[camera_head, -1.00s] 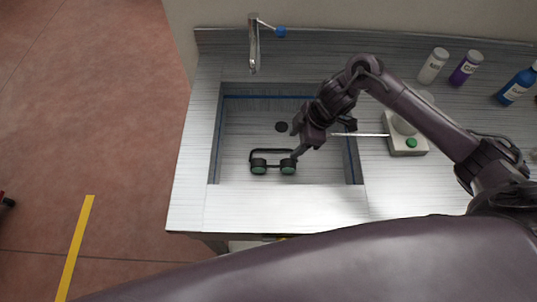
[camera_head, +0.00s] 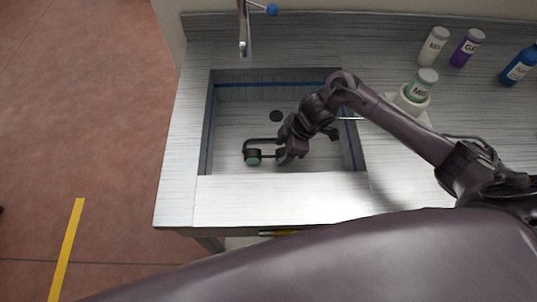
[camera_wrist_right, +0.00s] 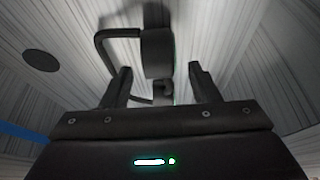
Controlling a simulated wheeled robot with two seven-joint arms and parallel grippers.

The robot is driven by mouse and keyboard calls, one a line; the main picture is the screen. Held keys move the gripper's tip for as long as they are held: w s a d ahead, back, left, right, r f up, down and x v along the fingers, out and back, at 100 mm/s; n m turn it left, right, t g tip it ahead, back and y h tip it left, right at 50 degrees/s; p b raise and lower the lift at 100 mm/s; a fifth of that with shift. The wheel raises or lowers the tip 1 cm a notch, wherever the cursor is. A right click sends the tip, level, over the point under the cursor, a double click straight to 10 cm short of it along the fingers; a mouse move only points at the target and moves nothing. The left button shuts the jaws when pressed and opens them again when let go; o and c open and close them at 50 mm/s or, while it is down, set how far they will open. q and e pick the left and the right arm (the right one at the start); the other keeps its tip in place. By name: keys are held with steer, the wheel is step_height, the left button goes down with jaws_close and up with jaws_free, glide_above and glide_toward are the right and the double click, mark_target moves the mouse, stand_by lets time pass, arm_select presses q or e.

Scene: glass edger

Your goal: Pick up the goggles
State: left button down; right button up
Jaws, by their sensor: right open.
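The goggles (camera_head: 253,158) lie on the floor of the metal sink basin, with dark round cups, greenish lenses and a thin black strap. My right gripper (camera_head: 284,156) is down in the basin over the right part of the goggles and hides one cup. In the right wrist view the goggles (camera_wrist_right: 156,52) show ahead and partly between the two open fingers of the right gripper (camera_wrist_right: 160,80). Whether the fingers touch them is not clear. My left gripper is not in view.
The sink basin's walls (camera_head: 208,130) surround the right gripper, with a drain hole (camera_head: 276,116) behind the goggles. A faucet (camera_head: 243,30) stands at the back. A bottle in a white holder (camera_head: 420,84) and several other bottles stand on the right counter.

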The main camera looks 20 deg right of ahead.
steer(key=shift+x, duration=1.45)
steer(key=c, duration=1.1)
steer(key=shift+r, duration=0.1)
steer(key=shift+c, duration=0.2)
